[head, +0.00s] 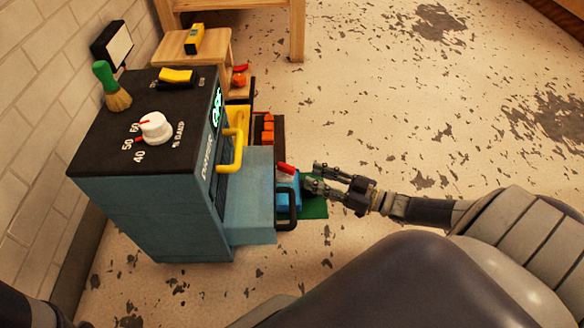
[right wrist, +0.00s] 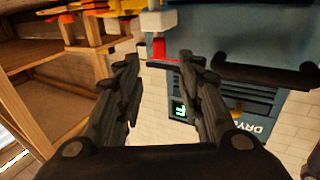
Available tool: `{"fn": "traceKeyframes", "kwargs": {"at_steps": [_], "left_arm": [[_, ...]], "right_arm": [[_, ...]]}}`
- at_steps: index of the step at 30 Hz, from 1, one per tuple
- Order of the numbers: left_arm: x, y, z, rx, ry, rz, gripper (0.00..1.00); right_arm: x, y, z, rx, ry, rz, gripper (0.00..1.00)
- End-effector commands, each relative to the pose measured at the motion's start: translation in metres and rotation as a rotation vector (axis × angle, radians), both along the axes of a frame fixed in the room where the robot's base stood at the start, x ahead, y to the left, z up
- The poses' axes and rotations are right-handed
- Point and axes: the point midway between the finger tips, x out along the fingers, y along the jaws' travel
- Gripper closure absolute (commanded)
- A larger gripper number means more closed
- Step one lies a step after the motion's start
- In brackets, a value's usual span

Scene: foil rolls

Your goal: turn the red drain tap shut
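The red drain tap (head: 286,169) is a small red lever at the front of the blue dryer (head: 150,205), beside its black handle. In the right wrist view the red lever (right wrist: 158,47) hangs below a white block and shows between my fingertips, farther off. My right gripper (head: 313,176) is open and empty, just right of the tap, with its fingers pointing toward the machine. In the right wrist view its two fingers (right wrist: 160,58) are spread apart, and I see no clear contact with the lever. My left gripper is out of view.
A yellow handle (head: 231,152) and a black handle (head: 286,206) stick out from the dryer's front. A white dial (head: 154,127) and green-handled brush (head: 112,88) are on top. A wooden stand (head: 196,50) is behind. Open floor lies to the right.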

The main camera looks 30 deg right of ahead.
Motion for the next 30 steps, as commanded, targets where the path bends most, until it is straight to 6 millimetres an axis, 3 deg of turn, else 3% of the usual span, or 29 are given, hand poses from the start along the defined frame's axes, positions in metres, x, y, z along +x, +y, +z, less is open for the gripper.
{"fn": "traceKeyframes", "kwargs": {"at_steps": [1,10,15,24,29,30], "left_arm": [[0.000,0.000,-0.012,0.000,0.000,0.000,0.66],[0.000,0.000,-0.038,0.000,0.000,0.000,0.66],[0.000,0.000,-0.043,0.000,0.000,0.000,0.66],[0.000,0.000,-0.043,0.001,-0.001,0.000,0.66],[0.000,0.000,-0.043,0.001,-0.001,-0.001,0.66],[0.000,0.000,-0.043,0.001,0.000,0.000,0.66]], "right_arm": [[0.010,0.006,-0.004,0.002,-0.005,0.002,0.65],[0.054,0.032,-0.004,0.000,-0.004,0.001,0.65],[0.064,0.038,-0.002,-0.002,-0.001,0.000,0.65],[0.066,0.039,-0.001,-0.001,0.000,0.000,0.65],[0.066,0.039,-0.001,-0.001,0.000,-0.001,0.99],[0.066,0.039,-0.001,-0.001,0.000,0.000,1.00]]}}
